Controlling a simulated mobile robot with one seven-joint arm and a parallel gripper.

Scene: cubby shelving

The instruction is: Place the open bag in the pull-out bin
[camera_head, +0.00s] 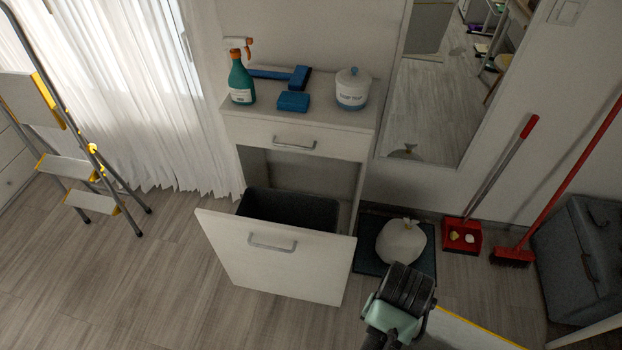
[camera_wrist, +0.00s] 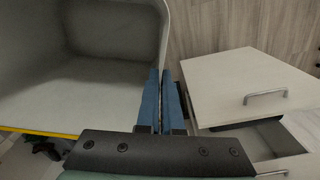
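A whitish rounded bag (camera_head: 401,242), gathered at its top, sits on a dark mat (camera_head: 366,262) to the right of the cabinet. The pull-out bin (camera_head: 310,213) is a dark container behind a pulled-out white front (camera_head: 275,262) with a metal handle. My gripper (camera_head: 404,286) is in front of the bag in the head view and apart from the pull-out front. In the wrist view, its blue-padded fingers (camera_wrist: 161,102) are together with nothing visible between them. The white front (camera_wrist: 250,78) shows at the right there; the bag is not recognisable in that view.
A spray bottle (camera_head: 241,80), blue brush (camera_head: 298,77), blue sponge (camera_head: 293,101) and white jar (camera_head: 353,88) stand on the cabinet. A red dustpan (camera_head: 461,236), broom (camera_head: 512,256) and grey case (camera_head: 580,260) are right. A stepladder (camera_head: 80,168) stands left.

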